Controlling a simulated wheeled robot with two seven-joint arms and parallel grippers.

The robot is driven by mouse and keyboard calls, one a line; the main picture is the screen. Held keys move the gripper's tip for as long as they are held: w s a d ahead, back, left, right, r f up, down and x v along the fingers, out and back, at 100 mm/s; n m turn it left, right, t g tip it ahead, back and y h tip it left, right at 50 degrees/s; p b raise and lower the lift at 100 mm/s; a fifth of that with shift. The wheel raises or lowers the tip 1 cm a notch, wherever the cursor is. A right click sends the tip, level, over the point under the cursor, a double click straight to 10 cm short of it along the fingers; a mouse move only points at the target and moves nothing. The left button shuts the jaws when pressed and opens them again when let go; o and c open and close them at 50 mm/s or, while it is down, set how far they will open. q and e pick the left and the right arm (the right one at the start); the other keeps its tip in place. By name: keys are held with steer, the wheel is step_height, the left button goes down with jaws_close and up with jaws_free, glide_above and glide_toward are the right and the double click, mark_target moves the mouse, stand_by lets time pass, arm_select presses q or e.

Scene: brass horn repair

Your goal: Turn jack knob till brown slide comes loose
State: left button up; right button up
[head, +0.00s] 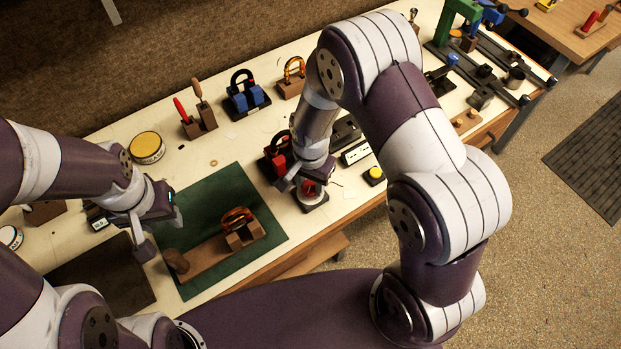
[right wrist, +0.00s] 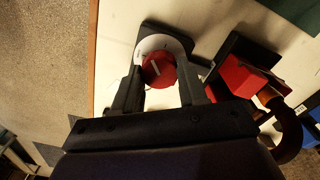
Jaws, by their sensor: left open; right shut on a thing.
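The red jack knob (right wrist: 158,70), with a white mark on its face, sits on a white dial in the right wrist view. It also shows in the head view (head: 309,188). My right gripper (right wrist: 160,88) is shut on the knob, one finger on each side. Beside it stands a jack with red blocks (right wrist: 247,78), and the brown curved slide (right wrist: 288,132) is at these blocks. In the head view the slide is partly hidden by my right arm. My left gripper (head: 160,228) is open and empty above the green mat's left part.
The green mat (head: 265,205) carries a wooden stand (head: 205,257) with an orange-brown curved slide (head: 237,217). Behind are a jack with blue blocks (head: 245,97), tools in a wooden holder (head: 200,122) and a yellow-lidded tin (head: 147,147). A yellow button (head: 374,174) lies right of the knob.

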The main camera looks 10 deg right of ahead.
mark_target(311, 186)
steer(key=m+p, duration=0.1)
steer(key=m, duration=0.5)
steer(key=shift+r, duration=0.1)
steer(key=m, duration=0.5)
steer(key=shift+m+p, duration=0.3)
steer(key=shift+m, duration=0.1)
stand_by(0.3)
steer(key=o, duration=1.1)
steer(key=shift+c, duration=0.2)
step_height(311, 186, up, 13)
steer(key=b, duration=0.1)
steer(key=shift+f+b, duration=0.2)
steer(key=shift+b, duration=0.15)
